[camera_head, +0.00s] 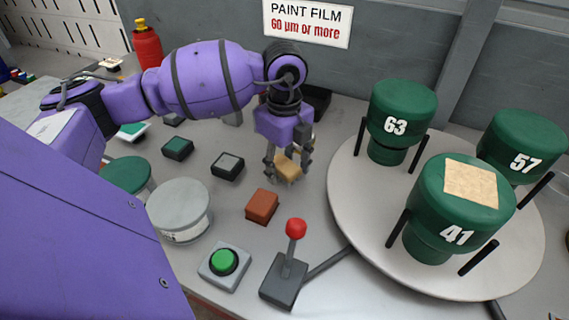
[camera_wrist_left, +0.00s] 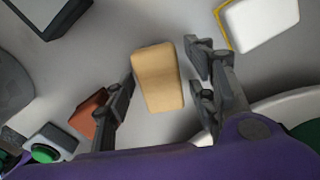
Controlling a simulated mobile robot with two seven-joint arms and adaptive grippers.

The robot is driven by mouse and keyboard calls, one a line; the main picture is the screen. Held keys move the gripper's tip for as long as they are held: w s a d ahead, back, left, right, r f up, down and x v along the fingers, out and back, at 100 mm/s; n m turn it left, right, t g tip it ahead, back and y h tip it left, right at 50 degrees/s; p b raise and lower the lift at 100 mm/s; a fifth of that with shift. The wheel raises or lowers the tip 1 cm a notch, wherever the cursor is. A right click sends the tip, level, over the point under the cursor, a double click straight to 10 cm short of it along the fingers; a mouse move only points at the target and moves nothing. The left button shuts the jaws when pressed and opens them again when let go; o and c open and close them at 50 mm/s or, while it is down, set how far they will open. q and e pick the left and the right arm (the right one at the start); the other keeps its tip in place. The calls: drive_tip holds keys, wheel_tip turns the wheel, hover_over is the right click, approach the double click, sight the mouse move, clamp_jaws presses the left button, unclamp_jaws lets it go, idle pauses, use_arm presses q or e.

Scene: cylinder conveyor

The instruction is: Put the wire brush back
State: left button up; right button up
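A tan wood-coloured block (camera_head: 289,165), which may be the back of the wire brush, lies on the grey table below my left gripper (camera_head: 287,172). No bristles show, so I cannot be sure what it is. In the left wrist view the tan block (camera_wrist_left: 158,78) sits between the spread fingers of the left gripper (camera_wrist_left: 160,92), one finger on each side. The left finger looks close to its edge; a small gap shows at the right. I cannot tell whether any finger touches it. My right gripper is not in view.
A red-brown block (camera_head: 262,206), a green button box (camera_head: 223,264) and a red-knobbed lever (camera_head: 287,275) stand in front. A round turntable (camera_head: 345,190) with green numbered cylinders is at right. Dark-topped blocks (camera_head: 228,165) and round containers (camera_head: 180,210) lie left.

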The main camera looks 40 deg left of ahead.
sight(284, 164)
use_arm(q)
drive_tip(key=shift+r, duration=0.1)
wheel_tip(284, 164, up, 12)
idle(0.6)
